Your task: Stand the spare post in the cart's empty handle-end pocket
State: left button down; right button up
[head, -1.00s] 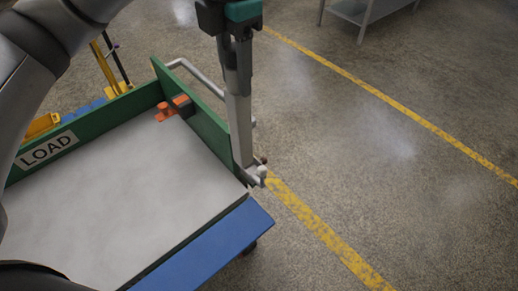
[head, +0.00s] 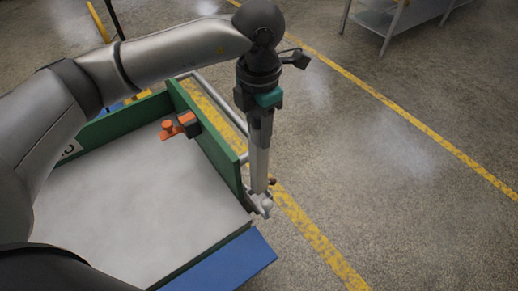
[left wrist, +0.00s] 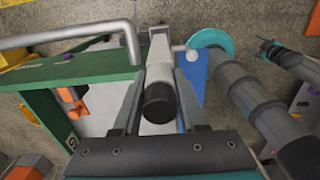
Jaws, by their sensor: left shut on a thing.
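My left gripper (head: 261,115) is shut on the upper part of the grey spare post (head: 259,158), which hangs nearly upright. In the left wrist view the post's black round end (left wrist: 160,103) sits between the two fingers. The post's lower end is at the handle-end corner of the cart (head: 222,150), by a small pale fitting with a knob (head: 266,207). I cannot tell whether the post is inside the pocket or only in front of it. The cart's handle (head: 208,92) is a bent silver tube.
The cart has green walls, a bare grey bed (head: 140,210) and a blue front edge (head: 225,262). An orange fitting (head: 180,127) sits at the bed's inner corner. A grey rack (head: 405,18) stands far right. The floor right of the cart is clear.

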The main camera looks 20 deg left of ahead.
aim_at(259, 151)
pick_arm(q)
notch_tip(259, 151, down, 3)
jog(key=shift+r, duration=0.2)
jog(key=shift+f, duration=2)
pick_arm(e)
jog(key=shift+w, duration=0.4)
pick_arm(q)
jog(key=shift+f, duration=0.15)
jog(key=shift+c, duration=2.2)
grip_release()
pick_arm(e)
jog(key=shift+f, duration=0.1)
